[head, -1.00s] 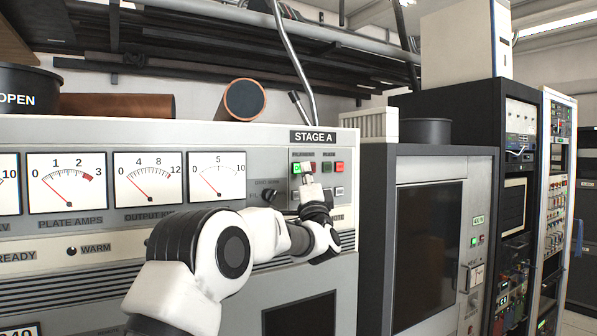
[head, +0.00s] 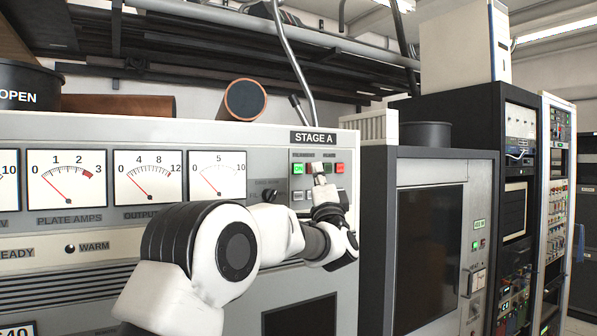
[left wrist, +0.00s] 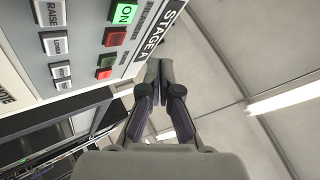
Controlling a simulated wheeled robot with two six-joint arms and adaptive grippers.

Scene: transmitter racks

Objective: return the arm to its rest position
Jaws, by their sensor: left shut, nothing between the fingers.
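My left gripper (head: 319,172) is in front of the STAGE A button panel in the head view, at the upper right of the grey cabinet (head: 225,130). My white and black arm reaches to it from the lower left. In the left wrist view its fingers (left wrist: 160,70) are together and hold nothing. The tips seem clear of the buttons there. The lit green ON button (head: 298,168) shows left of the fingers in the head view, and the lit red button (head: 340,168) right of them. Buttons between are partly hidden. My right gripper is not in view.
A dark-windowed cabinet (head: 447,152) stands to the right, with equipment racks beyond. A copper tube (head: 245,100) and a black OPEN pot (head: 28,85) are on top. A bent pipe (head: 291,60) rises behind.

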